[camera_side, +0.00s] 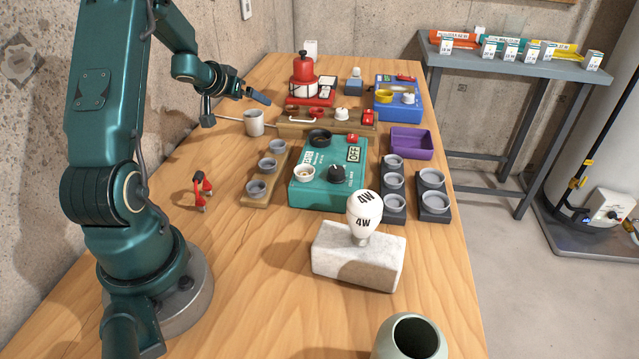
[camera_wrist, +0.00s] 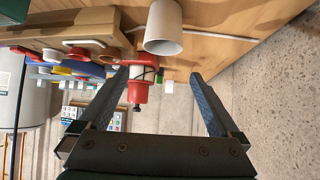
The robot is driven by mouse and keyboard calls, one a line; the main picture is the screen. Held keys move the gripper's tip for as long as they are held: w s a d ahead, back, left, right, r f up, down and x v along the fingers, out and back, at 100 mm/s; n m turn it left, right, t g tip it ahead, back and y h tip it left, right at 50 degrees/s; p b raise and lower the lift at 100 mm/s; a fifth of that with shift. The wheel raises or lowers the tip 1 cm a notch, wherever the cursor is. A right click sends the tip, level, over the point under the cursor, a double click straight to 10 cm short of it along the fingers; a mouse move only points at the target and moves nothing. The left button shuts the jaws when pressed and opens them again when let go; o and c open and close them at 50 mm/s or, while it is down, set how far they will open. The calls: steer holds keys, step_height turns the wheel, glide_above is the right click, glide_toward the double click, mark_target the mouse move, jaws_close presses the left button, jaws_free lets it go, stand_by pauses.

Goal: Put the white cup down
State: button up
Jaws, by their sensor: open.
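The white cup (camera_side: 254,123) stands upright on the wooden table, left of the wooden board with red parts. In the wrist view the cup (camera_wrist: 163,26) shows at the top, upside down in the picture, with its rim toward my gripper. My gripper (camera_side: 256,110) is open, with one finger on each side of the line to the cup. In the wrist view the gripper (camera_wrist: 158,75) has its fingers wide apart and nothing between their tips. The cup appears just beyond the fingertips, not touching them.
The wooden board (camera_side: 325,121) and a red device (camera_side: 303,84) are close to the cup. A green tester box (camera_side: 328,172) and a three-cup wooden rack (camera_side: 252,192) stand nearer the front. Table around the cup's left side is clear.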

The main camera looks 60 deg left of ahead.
mark_target(252, 135)
step_height(252, 135, down, 4)
steer(key=shift+x, duration=2.55)
steer(key=c, duration=1.5)
steer(key=shift+c, duration=0.2)
steer(key=shift+r, duration=0.15)
